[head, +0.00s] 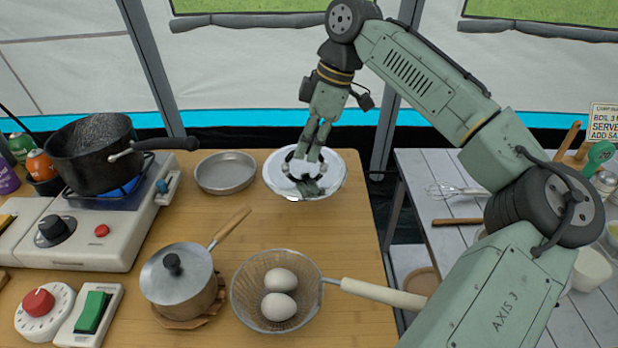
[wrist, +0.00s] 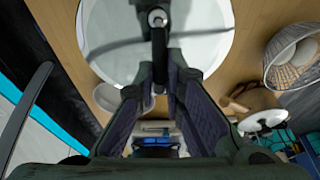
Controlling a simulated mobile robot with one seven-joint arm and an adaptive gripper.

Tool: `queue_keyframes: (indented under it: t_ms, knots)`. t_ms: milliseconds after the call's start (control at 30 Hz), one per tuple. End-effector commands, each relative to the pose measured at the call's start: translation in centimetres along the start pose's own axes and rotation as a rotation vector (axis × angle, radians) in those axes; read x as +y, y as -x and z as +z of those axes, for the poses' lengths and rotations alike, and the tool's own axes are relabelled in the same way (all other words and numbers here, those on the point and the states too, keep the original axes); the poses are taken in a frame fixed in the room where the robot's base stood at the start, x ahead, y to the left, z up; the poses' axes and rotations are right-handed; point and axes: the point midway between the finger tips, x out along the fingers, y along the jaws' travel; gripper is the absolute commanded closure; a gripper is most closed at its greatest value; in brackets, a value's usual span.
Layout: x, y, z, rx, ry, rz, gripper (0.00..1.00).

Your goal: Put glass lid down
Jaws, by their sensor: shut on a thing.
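The glass lid (head: 333,176) is a pale round disc with a bright rim at the back right of the wooden table. My gripper (head: 307,180) points down over its middle and is shut on it, around the knob area. The fingers hide most of the knob. In the wrist view the lid (wrist: 108,45) fills the top middle, beyond the fingers. I cannot tell whether its rim touches the tabletop or hangs just above it.
A shallow metal pan (head: 225,173) stands just left of the lid. A lidded saucepan (head: 178,275) and a wire basket (head: 245,290) with two eggs are nearer. A black pot (head: 95,160) sits on the stove at left. The table's right edge (head: 385,260) is close.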

Motion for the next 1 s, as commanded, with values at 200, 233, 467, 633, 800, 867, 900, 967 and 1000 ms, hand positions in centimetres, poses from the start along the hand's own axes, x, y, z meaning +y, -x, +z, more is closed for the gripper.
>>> queue_keyframes:
  t_ms: [200,233,467,633,800,867,900,967,1000]
  knots:
    - [0.1,-2.7,0.9,-0.001,-0.001,0.002,1.0]
    - [0.1,-2.9,0.9,-0.001,-0.001,0.002,1.0]
    - [0.2,-5.9,1.9,-0.003,-0.002,0.002,1.0]
    - [0.2,-6.9,2.2,-0.001,-0.001,0.003,1.0]
    - [0.2,-6.9,2.2,-0.002,-0.001,0.002,0.88]
    - [0.2,-6.9,2.2,-0.001,-0.001,0.002,0.84]
    - [0.2,-6.9,2.2,-0.001,-0.001,0.002,0.81]
    - [0.2,-6.9,2.2,-0.001,-0.001,0.002,0.77]
    - [0.2,-6.9,2.2,-0.001,-0.001,0.002,0.75]
